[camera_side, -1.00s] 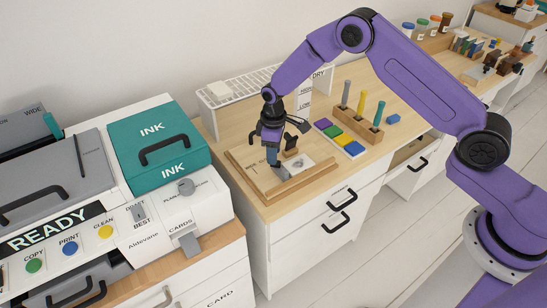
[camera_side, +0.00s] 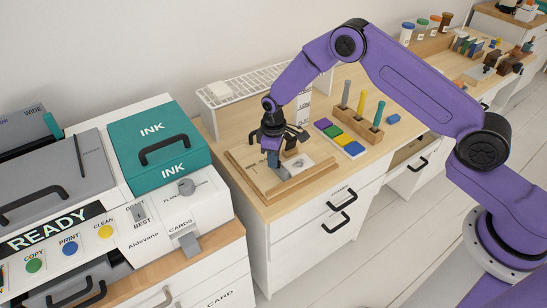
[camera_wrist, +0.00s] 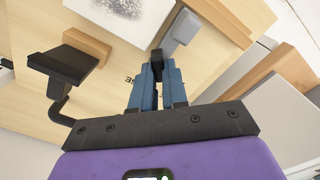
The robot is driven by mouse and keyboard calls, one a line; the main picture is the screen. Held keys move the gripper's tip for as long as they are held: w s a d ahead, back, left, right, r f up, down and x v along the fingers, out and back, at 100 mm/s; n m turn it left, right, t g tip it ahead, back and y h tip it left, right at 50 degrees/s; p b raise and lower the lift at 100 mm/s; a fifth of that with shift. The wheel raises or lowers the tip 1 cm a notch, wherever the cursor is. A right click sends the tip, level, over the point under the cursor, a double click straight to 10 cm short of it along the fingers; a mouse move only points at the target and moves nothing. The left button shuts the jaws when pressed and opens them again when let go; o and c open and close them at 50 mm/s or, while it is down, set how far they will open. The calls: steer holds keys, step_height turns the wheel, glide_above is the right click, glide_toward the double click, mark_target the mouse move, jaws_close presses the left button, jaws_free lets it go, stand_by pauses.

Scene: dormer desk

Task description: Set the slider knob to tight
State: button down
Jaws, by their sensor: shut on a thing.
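The wooden board (camera_side: 262,187) lies on the desk and carries dark lettering, of which only "SE" (camera_wrist: 130,80) can be read in the wrist view. My gripper (camera_side: 272,160) is low over the board. In the wrist view its blue fingers (camera_wrist: 157,84) are closed on a small dark piece at their tips, which I take as the slider knob (camera_wrist: 156,60); the fingers hide most of it. A grey block (camera_wrist: 183,27) lies just beyond the fingertips, next to a wooden rail; I cannot tell whether it joins the knob. The word "tight" is not legible.
A white card with a grey print (camera_wrist: 120,12) lies on the board. A black-topped piece (camera_wrist: 65,62) rises close to the left of my gripper. A wooden holder with upright tools (camera_side: 362,127) and a row of coloured pads (camera_side: 338,138) stand to the right. A white rack (camera_side: 222,93) is behind.

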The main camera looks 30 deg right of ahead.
steer(key=shift+m, duration=1.3)
steer(key=c, duration=1.1)
jaws_free()
steer(key=shift+c, duration=0.2)
step_height(320, 180, up, 18)
steer(key=shift+f, duration=0.25)
